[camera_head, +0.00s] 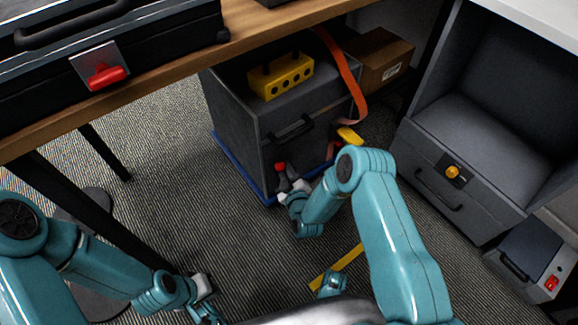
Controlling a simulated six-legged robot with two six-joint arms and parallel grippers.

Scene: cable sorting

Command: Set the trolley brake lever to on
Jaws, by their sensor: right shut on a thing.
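The trolley (238,130) is a dark grey drawer cabinet on a blue base (232,165), under the wooden desk. A small lever with a red knob (280,167) stands at its lower front and appears to be the brake lever. My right gripper (288,184) is low at the trolley's front, shut on this lever just below the knob. The fingers hide much of the lever, and no on or off marking can be read. My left gripper (207,290) is at the bottom, away from the trolley; its fingers are too unclear to judge.
A yellow block with holes (282,76) sits on the trolley, with an orange strap (342,65) beside it. A cardboard box (378,58) stands behind. A grey cabinet (455,165) is at right. A yellow strip (337,267) lies on the carpet. A desk leg (85,210) stands at left.

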